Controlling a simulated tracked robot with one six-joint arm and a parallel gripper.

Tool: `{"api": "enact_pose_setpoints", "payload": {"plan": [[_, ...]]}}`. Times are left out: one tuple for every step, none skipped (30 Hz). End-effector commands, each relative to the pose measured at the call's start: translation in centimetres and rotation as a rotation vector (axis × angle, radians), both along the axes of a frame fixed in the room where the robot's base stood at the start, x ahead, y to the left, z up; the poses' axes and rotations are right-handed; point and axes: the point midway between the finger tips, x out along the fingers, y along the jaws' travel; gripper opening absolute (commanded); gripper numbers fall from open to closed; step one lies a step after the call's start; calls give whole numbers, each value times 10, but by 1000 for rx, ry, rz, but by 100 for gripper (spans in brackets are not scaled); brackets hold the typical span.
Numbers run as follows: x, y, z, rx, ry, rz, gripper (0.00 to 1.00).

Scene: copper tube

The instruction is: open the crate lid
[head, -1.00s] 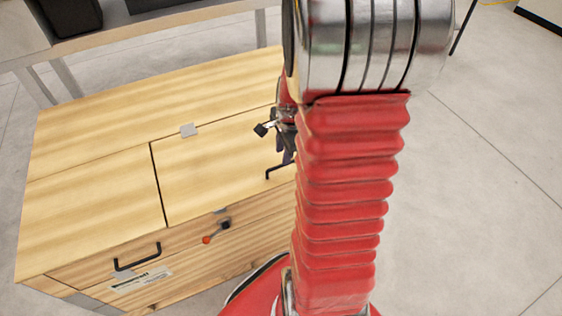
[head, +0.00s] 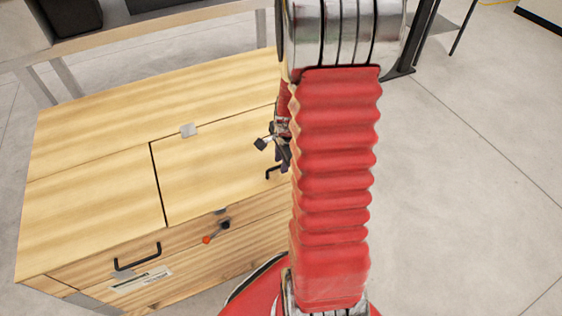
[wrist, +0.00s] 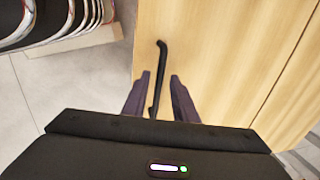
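The wooden crate (head: 90,170) stands at the left in the head view, with its lid (head: 205,180) lying shut and flush in the top. The lid's black bar handle (head: 272,173) is partly hidden behind my arm. In the wrist view the handle (wrist: 160,62) runs between the two dark purple fingers of my gripper (wrist: 158,92). The fingers are apart, one on each side of the bar, with gaps showing. I cannot tell how far above the lid they are. In the head view my gripper (head: 282,152) is mostly hidden by my arm.
A latch with an orange tip (head: 207,240) is on the crate's front. A black side handle (head: 137,257) is to its left. A grey hinge (head: 188,130) sits at the lid's back edge. A table (head: 150,28) stands behind. The floor at right is clear.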

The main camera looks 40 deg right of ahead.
Motion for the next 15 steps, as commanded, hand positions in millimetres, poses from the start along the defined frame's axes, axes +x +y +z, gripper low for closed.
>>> {"api": "enact_pose_setpoints", "payload": {"plan": [[0,0,0,0,0,0,22],[0,0,0,0,0,0,20],[0,0,0,0,0,0,17],[0,0,0,0,0,0,15],[0,0,0,0,0,0,12],[0,0,0,0,0,0,10],[0,0,0,0,0,0,8],[0,0,0,0,0,0,5],[0,0,0,0,0,0,3],[0,0,0,0,-1,0,1],[0,0,0,0,-1,0,0],[0,0,0,0,-1,0,0],[0,0,0,0,-1,0,0],[0,0,0,0,-1,0,0],[0,0,0,0,-1,0,0]]}}
